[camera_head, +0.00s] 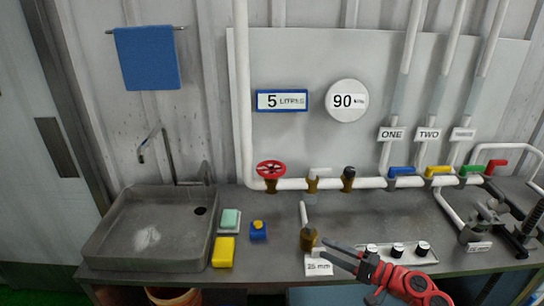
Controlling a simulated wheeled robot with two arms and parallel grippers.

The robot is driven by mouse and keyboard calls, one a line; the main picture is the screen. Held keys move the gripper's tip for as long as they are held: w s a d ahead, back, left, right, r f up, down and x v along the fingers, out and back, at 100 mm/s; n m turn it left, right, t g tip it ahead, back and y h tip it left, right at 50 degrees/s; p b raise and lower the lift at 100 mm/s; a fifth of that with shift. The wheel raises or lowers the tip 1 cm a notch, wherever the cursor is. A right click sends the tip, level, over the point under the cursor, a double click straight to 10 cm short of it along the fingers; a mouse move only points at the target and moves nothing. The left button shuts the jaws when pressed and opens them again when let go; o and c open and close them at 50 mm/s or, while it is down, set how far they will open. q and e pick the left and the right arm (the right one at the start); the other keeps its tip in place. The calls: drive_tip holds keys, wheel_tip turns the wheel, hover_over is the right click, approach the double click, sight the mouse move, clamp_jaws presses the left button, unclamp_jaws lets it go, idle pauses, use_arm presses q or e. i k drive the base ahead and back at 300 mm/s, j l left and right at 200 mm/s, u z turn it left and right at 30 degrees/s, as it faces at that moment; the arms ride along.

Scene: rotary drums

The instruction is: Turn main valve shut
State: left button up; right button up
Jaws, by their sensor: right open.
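A red round handwheel (270,169) sits on a brass valve at the left end of the white horizontal pipe. I take it for the main valve, though no label on it is readable. My right gripper (324,249) comes in from the lower right, red with dark fingers. It is open and empty, below and to the right of the handwheel and well apart from it. Its fingertips appear beside a brass fitting (308,238) on the counter; I cannot tell whether they touch. My left gripper is out of view.
A grey sink (150,250), sponges (223,252) and a small blue-yellow item (258,231) are left. Counter between handwheel and fitting is clear.

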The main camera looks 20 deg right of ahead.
sight(270, 175)
drive_tip(key=i+l, duration=0.2)
drive_tip(key=i, duration=0.3)
drive_tip(key=i+l, duration=0.25)
drive_tip(key=i, duration=0.3)
